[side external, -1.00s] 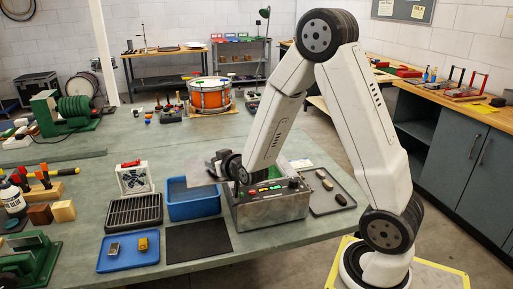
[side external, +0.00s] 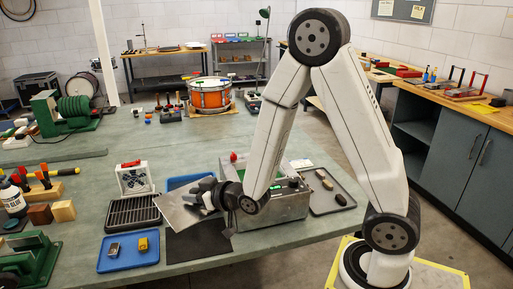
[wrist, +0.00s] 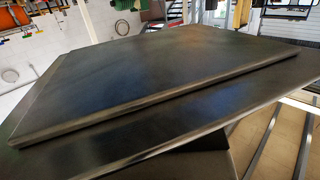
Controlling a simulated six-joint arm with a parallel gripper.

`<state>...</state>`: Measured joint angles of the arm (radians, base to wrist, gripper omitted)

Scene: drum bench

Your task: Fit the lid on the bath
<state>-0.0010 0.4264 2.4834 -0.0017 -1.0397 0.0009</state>
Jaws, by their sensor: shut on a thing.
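The lid (side external: 182,213) is a flat grey metal plate. My gripper (side external: 207,193) is shut on its edge and holds it tilted in the air, in front of the blue tub as seen from the side. In the wrist view the lid (wrist: 150,85) fills most of the picture, with a raised step on its face; the fingers do not show there. The bath (side external: 272,215) appears to be the metal box to the right of the lid, apart from it.
A blue tub (side external: 190,180) is partly hidden behind the lid. A black mat (side external: 200,245) lies below. A black rack (side external: 130,212) and blue tray (side external: 110,265) stand left. A grey tray (side external: 335,183) with several small pieces lies right of the bath.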

